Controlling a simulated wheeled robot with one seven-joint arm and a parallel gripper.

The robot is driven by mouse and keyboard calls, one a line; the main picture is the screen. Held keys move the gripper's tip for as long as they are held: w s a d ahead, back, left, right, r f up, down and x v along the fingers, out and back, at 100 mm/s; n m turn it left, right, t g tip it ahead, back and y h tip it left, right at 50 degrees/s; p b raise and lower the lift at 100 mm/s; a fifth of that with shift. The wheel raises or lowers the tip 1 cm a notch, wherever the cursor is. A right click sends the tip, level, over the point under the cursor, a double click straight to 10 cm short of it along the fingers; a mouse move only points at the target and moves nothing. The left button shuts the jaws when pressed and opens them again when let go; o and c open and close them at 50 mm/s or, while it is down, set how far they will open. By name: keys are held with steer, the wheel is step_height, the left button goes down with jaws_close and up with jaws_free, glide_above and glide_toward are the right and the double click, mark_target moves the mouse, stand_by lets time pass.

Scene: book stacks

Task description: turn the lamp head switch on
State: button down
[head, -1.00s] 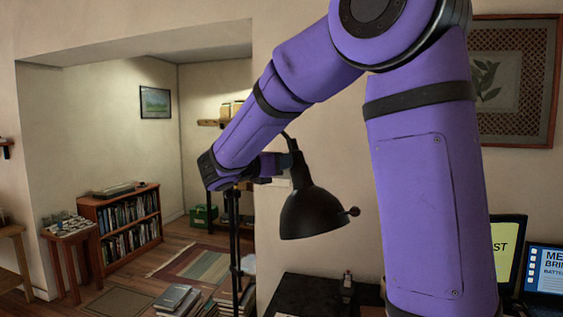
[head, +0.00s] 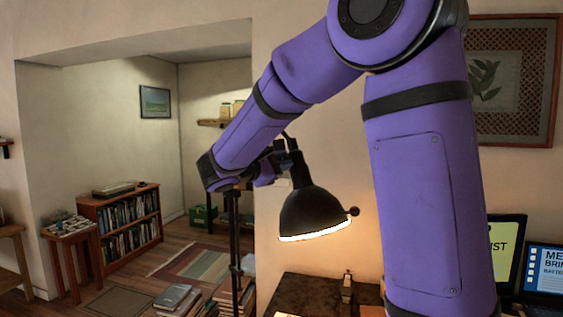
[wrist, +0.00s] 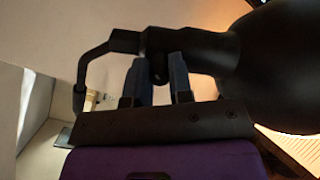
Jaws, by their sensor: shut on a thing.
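The black lamp head (head: 312,208) hangs from its stand, and its lower opening glows bright white. In the wrist view the lamp head (wrist: 275,65) fills the right side, with its dark neck running left. My gripper (wrist: 160,68) is at this neck, its two blue-grey fingers close about a small dark switch (wrist: 159,70) under the neck. The fingers are shut on this piece. In the head view my gripper (head: 272,163) is beside the lamp's neck, and its fingertips are hard to make out. A small round knob (head: 354,211) sticks out at the shade's right.
A dark table (head: 310,292) stands below the lamp, with a small object (head: 347,287) on it. Screens (head: 545,270) stand at the right. Book stacks (head: 175,298) lie on the floor at lower left, near a bookcase (head: 120,222).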

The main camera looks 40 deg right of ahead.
steer(key=m, duration=0.6)
steer(key=shift+m, duration=0.4)
stand_by(0.3)
steer(key=c, duration=1)
jaws_free()
steer(key=shift+a, duration=0.15)
steer(key=a, duration=0.7)
steer(key=s+a, duration=0.1)
steer(key=a, duration=0.2)
steer(key=shift+a+f, duration=0.1)
steer(key=shift+a, duration=0.15)
